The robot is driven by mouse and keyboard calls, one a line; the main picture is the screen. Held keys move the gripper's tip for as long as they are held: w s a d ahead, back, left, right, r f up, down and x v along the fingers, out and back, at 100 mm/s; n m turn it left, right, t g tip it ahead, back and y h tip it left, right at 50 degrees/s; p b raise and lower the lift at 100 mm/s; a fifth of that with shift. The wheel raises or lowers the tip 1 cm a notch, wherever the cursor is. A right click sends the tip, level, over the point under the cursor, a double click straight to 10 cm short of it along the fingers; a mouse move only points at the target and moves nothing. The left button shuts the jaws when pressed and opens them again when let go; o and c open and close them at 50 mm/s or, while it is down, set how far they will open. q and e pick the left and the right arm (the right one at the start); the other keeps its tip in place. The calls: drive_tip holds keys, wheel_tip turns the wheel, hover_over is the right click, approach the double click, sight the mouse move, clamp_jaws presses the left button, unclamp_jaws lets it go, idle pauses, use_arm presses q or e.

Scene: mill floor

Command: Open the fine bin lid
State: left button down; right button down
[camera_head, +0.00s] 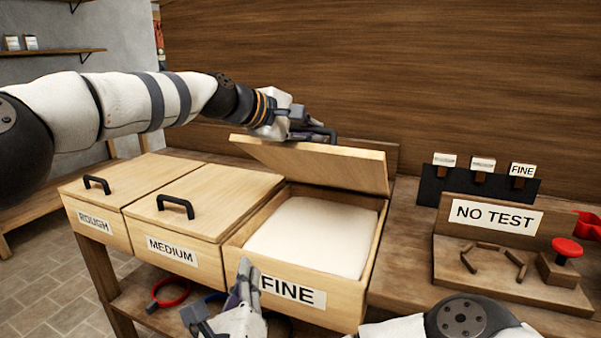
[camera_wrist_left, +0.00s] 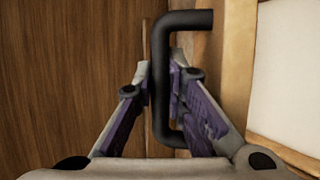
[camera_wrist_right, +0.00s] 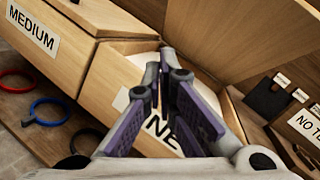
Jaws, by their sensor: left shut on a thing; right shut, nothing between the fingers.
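The fine bin (camera_head: 340,300) is a wooden box with a "FINE" label on its front, filled with pale flour-like material (camera_head: 315,237). Its lid (camera_head: 320,167) is raised and tilted up at the back, so the bin stands open. My left gripper (camera_head: 312,133) is at the top of the lid, shut on its black handle (camera_head: 325,136). The handle also shows between the fingers in the left wrist view (camera_wrist_left: 162,85). My right gripper (camera_head: 243,268) is shut and empty in front of the bin, left of the label. In the right wrist view its fingertips (camera_wrist_right: 162,62) partly cover the label.
The rough bin (camera_head: 92,218) and medium bin (camera_head: 170,245) stand to the left with lids down. A "NO TEST" board (camera_head: 496,216) with a red knob (camera_head: 567,248) is on the right. Red (camera_wrist_right: 17,84) and blue rings (camera_wrist_right: 47,110) lie on the lower shelf.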

drive_tip(key=w+d+r+m+h, duration=0.35)
drive_tip(key=r+m+h, duration=0.45)
drive_tip(key=m, duration=0.3)
approach(311, 159)
wheel_tip(311, 159, down, 3)
drive_tip(key=w, duration=0.3)
drive_tip(key=r, duration=0.1)
drive_tip(key=w+d+r, duration=0.1)
drive_tip(key=r, duration=0.1)
drive_tip(key=shift+w+d+r, duration=0.1)
drive_tip(key=shift+w+d, duration=0.1)
drive_tip(key=shift+d, duration=0.05)
drive_tip(key=shift+w+r, duration=0.15)
drive_tip(key=shift+r, duration=0.05)
